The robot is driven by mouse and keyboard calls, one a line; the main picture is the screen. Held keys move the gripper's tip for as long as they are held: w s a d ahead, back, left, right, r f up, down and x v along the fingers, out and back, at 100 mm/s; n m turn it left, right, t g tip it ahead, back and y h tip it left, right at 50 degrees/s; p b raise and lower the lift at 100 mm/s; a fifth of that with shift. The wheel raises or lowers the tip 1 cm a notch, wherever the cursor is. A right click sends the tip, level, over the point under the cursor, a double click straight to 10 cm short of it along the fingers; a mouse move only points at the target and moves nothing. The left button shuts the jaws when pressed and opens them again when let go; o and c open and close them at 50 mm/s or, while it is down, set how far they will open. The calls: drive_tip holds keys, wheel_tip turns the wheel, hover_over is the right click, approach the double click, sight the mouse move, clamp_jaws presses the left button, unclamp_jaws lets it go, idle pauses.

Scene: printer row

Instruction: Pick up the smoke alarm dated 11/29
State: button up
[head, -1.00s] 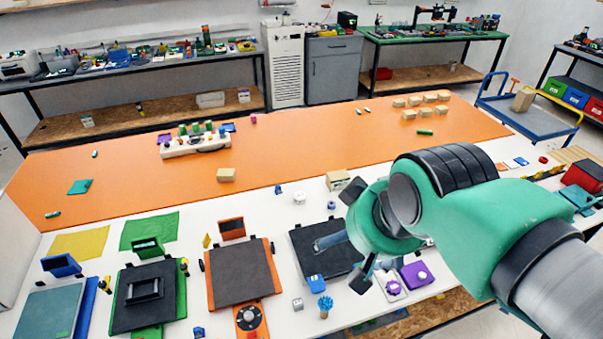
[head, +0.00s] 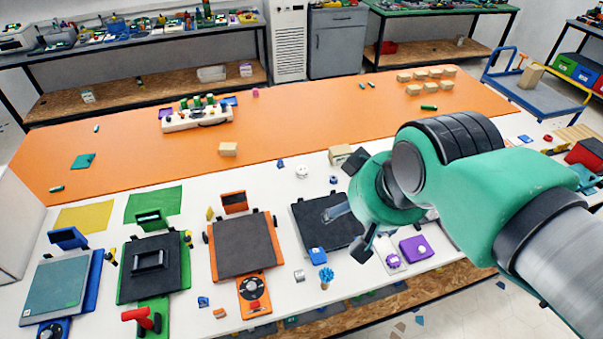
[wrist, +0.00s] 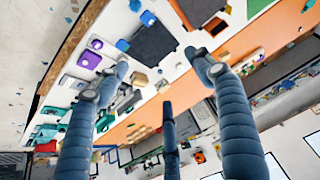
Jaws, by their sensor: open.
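A small round white thing (head: 302,171), which looks like a smoke alarm, lies on the white strip of the table behind the black printer bed. Its date is too small to read. Another small white round thing (head: 422,250) sits on a purple plate at the right; I cannot tell what it is. My gripper (head: 350,207) is in front of the black printer bed in the head view, apart from the round white thing. In the wrist view my gripper (wrist: 162,76) has its fingers spread over the table with nothing between them.
A cardboard box (head: 340,155) stands near the round white thing. Printers with an orange frame (head: 243,245), a green frame (head: 152,307) and a blue frame (head: 92,275) line the front.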

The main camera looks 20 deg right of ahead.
drive_tip(key=shift+w, duration=0.1)
drive_tip(key=w+d+f+n+g+p, duration=0.1)
drive_tip(key=w, duration=1.5)
drive_tip(key=w+d+f+n+g+p, duration=0.1)
drive_tip(key=w+d+p, duration=0.1)
drive_tip(key=w, duration=1.5)
drive_tip(key=w+d+f+n+g+p, duration=0.1)
drive_tip(key=w+d+f, duration=0.1)
drive_tip(key=w+f, duration=1)
drive_tip(key=w+d+f+n+g+p, duration=0.1)
drive_tip(key=w+d+f, duration=0.2)
drive_tip(key=w+f, duration=0.9)
wheel_tip(320, 180, down, 7)
drive_tip(key=shift+w+d+r+n+y, duration=0.1)
drive_tip(key=shift+w+d+n+y, duration=0.15)
drive_tip(key=shift+w+n+y, duration=0.05)
hover_over(302, 169)
drive_tip(key=shift+s+d+f+b, duration=0.1)
drive_tip(key=shift+f+b, duration=0.05)
drive_tip(key=shift+f, duration=2)
drive_tip(key=shift+s+f+b, duration=0.1)
drive_tip(key=shift+f+b, duration=0.05)
drive_tip(key=shift+f, duration=2)
